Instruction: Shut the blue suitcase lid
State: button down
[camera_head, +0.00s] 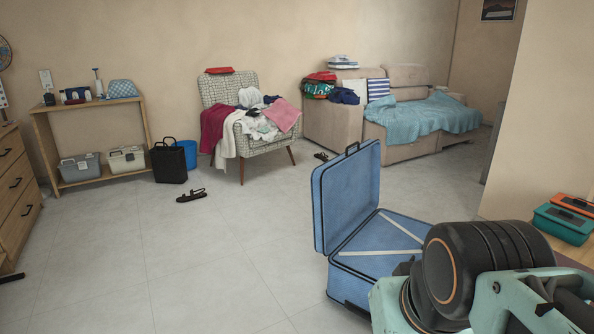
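The blue suitcase stands open on the tiled floor in the lower middle right of the head view. Its lid (348,196) is raised close to upright on the left side, with a dark handle on its top edge. The base (362,262) lies flat, with pale crossed straps inside and no clothes visible in the part that shows. My arm covers the near right part of the base. My gripper is not visible; only dark and pale green links of my arm show at the lower right, in front of the suitcase.
Clear floor (200,265) lies left of the suitcase. Behind are a patterned armchair (262,152) piled with clothes, a sofa (330,124) with a blue throw, and black sandals (191,195). Teal and orange boxes (563,224) sit on a surface at the right, beside a wall.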

aim_at(345, 188)
jog(key=i+j, duration=0.45)
jog(key=j, duration=0.3)
jog(key=i+j, duration=0.75)
jog(key=i, duration=0.2)
jog(key=i+j, duration=0.15)
jog(key=i, duration=0.2)
jog(key=i+j, duration=0.15)
jog(key=i, duration=0.25)
jog(key=i+z, duration=0.2)
jog(key=i, duration=0.7)
jog(key=i+l+u, duration=0.1)
jog(key=l+u, duration=0.15)
jog(key=l, duration=0.15)
